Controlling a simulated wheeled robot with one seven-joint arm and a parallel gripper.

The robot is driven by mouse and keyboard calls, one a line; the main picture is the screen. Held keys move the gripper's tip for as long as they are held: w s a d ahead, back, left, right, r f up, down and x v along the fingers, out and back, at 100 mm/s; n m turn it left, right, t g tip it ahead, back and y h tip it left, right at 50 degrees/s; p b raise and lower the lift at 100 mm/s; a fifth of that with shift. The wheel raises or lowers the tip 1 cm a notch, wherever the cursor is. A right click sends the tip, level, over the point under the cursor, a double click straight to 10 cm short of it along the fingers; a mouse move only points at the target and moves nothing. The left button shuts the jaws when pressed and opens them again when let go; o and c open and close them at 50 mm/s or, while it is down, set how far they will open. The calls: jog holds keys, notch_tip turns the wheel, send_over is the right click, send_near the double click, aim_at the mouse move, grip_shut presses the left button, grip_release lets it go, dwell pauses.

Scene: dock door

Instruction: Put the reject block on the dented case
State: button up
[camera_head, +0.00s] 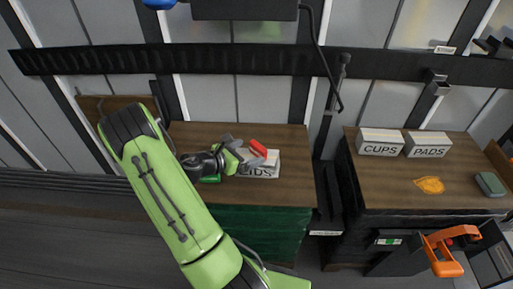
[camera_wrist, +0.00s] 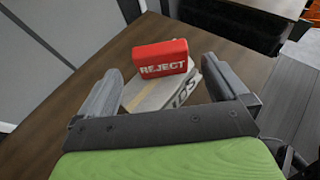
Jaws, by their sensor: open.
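The red reject block (camera_wrist: 162,58), lettered REJECT, rests on a pale case (camera_wrist: 160,94) on the left table. In the head view the block (camera_head: 258,147) sits at the top of that case (camera_head: 266,168), whose lettering is partly hidden and ends in IDS. My gripper (camera_wrist: 163,70) is open and empty. Its fingers are on either side of the block, with gaps showing; in the head view my gripper (camera_head: 240,153) covers the case's left part. The CUPS case (camera_head: 380,143) and PADS case (camera_head: 427,145) stand on the right table. I cannot clearly see which case is dented.
There lie an orange-yellow patch (camera_head: 429,185) and a grey-green box (camera_head: 490,184). An orange handle (camera_head: 440,252) stands in front.

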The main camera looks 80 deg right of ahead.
jog(key=v, duration=0.6)
jog(key=shift+a+p, duration=0.2)
jog(key=shift+p, duration=0.25)
jog(key=shift+w+r, duration=0.1)
jog(key=shift+r, duration=0.05)
jog(key=w+a+r+m+t+y, duration=0.3)
jog(key=w+a+r+m+t, duration=0.15)
jog(key=a, duration=0.55)
jog(key=w+a+r+m+t+y, duration=0.3)
jog(key=w+a+r+m+t, duration=0.15)
jog(key=a, duration=0.45)
jog(key=s+a+r+m+t+y, duration=0.1)
jog(key=s+a+r+t+y, duration=0.1)
jog(key=a, duration=0.6)
jog(key=s+a+r+m+t+y, duration=0.1)
jog(key=s+a+r+y, duration=0.2)
jog(key=a, duration=0.6)
notch_tip(320, 180, up, 3)
jog(key=shift+s+r+m+t, duration=0.15)
jog(key=shift+s+m+t, duration=0.2)
jog(key=shift+s, duration=0.65)
